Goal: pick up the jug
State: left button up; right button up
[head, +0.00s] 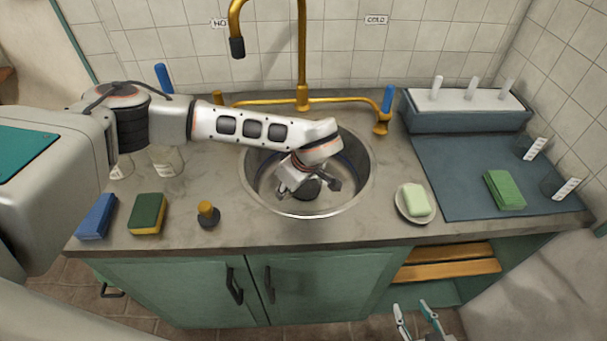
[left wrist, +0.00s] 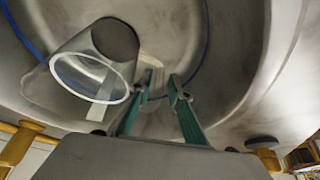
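In the left wrist view a grey, cylinder-like vessel with a pale round rim, seemingly the jug (left wrist: 92,78), is in the metal sink (head: 262,195). A dark round patch shows at its far end; I cannot tell whether it is the vessel's base or the drain. I cannot make the jug out in the head view. My left gripper (head: 310,187) reaches down into the sink. In the left wrist view its two teal fingers (left wrist: 163,78) stand apart, to the right of the vessel, with nothing seen gripped. My right gripper (head: 412,307) is open and empty, low in front of the cabinet.
A brass tap (head: 303,60) rises behind the sink. Left on the counter are a blue sponge (head: 97,217), a green-yellow sponge (head: 148,213), a stopper (head: 208,214) and glass jars (head: 166,161).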

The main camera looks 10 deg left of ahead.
pick_arm(q)
jog(key=shift+x, duration=0.85)
jog(key=shift+c, duration=0.4)
grip_shut()
jog(key=shift+w+d+r, duration=0.1)
jog(key=shift+w+r, duration=0.05)
jog(key=shift+r, duration=0.05)
jog(key=shift+r, duration=0.15)
